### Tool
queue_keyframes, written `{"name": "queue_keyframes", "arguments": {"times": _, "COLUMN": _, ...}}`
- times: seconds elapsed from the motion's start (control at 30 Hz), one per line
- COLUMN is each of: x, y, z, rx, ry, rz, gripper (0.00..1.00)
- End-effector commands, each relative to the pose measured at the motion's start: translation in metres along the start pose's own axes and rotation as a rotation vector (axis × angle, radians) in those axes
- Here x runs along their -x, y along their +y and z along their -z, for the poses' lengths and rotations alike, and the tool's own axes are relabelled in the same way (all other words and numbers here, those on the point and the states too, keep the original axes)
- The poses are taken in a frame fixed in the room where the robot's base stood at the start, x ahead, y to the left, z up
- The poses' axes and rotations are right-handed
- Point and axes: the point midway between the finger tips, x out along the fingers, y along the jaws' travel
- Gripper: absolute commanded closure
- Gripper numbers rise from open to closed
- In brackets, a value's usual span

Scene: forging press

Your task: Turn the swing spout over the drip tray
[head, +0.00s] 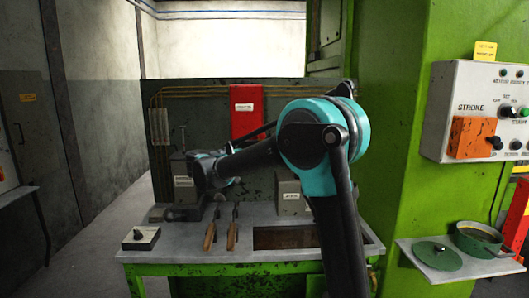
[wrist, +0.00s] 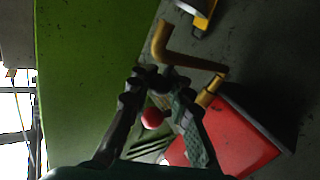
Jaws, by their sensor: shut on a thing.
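In the wrist view, the swing spout (wrist: 192,61) is a bent brass pipe, with one end turned up at the left and a brass fitting near the red box at the right. My gripper (wrist: 158,80) has its fingertips drawn in at the left part of the pipe and is shut on it. The exact contact is dark and partly hidden by the fingers. A red ball knob (wrist: 151,118) shows between the fingers. In the head view my arm hides the spout and the fingertips. I cannot make out the drip tray with certainty.
A red box (head: 246,110) is on the grey back panel; a red box (wrist: 235,140) shows beside the spout. The bench (head: 185,256) holds tongs and a small switch box (head: 141,237). A green press column (head: 405,140) and control panel (head: 480,110) stand right.

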Motion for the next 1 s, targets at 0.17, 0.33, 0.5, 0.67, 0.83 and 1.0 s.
{"name": "queue_keyframes", "arguments": {"times": 0.17, "x": 0.0024, "y": -0.0010, "z": -0.0001, "rx": 0.000, "ry": -0.002, "rz": -0.003, "gripper": 1.00}}
{"name": "queue_keyframes", "arguments": {"times": 0.33, "x": 0.0027, "y": -0.0013, "z": 0.0000, "rx": 0.000, "ry": -0.002, "rz": -0.002, "gripper": 1.00}}
{"name": "queue_keyframes", "arguments": {"times": 0.5, "x": 0.0027, "y": -0.0014, "z": 0.0001, "rx": 0.000, "ry": -0.001, "rz": -0.001, "gripper": 0.70}}
{"name": "queue_keyframes", "arguments": {"times": 0.67, "x": 0.0020, "y": -0.0012, "z": 0.0001, "rx": 0.000, "ry": -0.001, "rz": -0.002, "gripper": 0.59}}
{"name": "queue_keyframes", "arguments": {"times": 0.83, "x": 0.0017, "y": -0.0010, "z": 0.0001, "rx": 0.000, "ry": -0.001, "rz": -0.002, "gripper": 0.59}}
{"name": "queue_keyframes", "arguments": {"times": 1.0, "x": 0.0096, "y": -0.0015, "z": 0.0002, "rx": 0.000, "ry": -0.001, "rz": -0.001, "gripper": 0.59}}
